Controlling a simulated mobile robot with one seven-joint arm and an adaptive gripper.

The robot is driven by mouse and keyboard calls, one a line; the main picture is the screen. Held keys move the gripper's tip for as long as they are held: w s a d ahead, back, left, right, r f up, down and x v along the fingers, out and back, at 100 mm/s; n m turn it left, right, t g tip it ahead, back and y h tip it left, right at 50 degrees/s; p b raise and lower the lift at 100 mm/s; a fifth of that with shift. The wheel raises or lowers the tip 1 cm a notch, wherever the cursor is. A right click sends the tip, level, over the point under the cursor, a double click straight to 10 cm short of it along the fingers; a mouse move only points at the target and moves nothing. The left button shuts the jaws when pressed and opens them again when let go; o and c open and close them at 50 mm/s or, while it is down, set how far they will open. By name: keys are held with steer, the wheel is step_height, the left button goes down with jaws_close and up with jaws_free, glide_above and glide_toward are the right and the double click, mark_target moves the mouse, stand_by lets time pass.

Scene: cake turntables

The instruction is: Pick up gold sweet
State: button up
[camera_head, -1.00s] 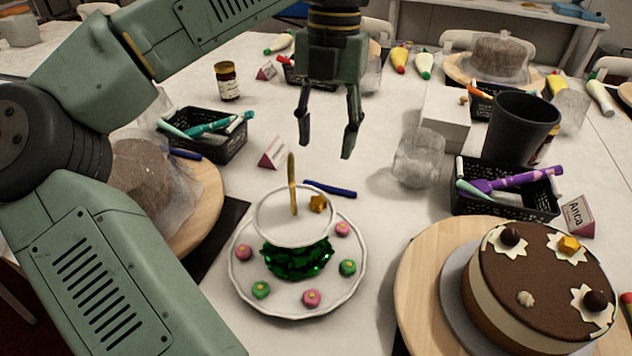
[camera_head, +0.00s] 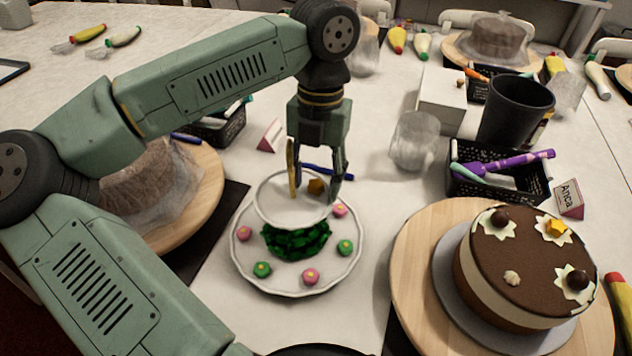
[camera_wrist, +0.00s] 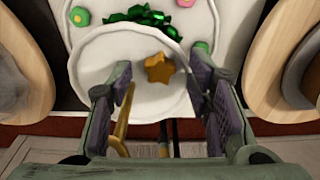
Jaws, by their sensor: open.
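The gold sweet (camera_head: 316,186) is a small star shape on the small white upper dish (camera_head: 272,212) of a tiered plate. In the wrist view the gold sweet (camera_wrist: 159,68) lies between the finger pads and ahead of them, touched by neither. My gripper (camera_head: 316,192) is open and points down over the back of the dish. In the wrist view its fingers (camera_wrist: 165,100) are wide apart. An upright gold stem (camera_head: 291,165) stands beside the left finger. In the wrist view the stem (camera_wrist: 124,115) runs just inside the left finger.
The larger lower plate (camera_head: 305,285) carries pink and green sweets around green foil (camera_head: 295,240). A chocolate cake (camera_head: 530,265) stands on a turntable at right. A wrapped cake (camera_head: 150,185) is at left. A blue pen (camera_head: 328,171) lies behind the dish.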

steer(key=shift+c, duration=0.3)
steer(key=c, duration=0.8)
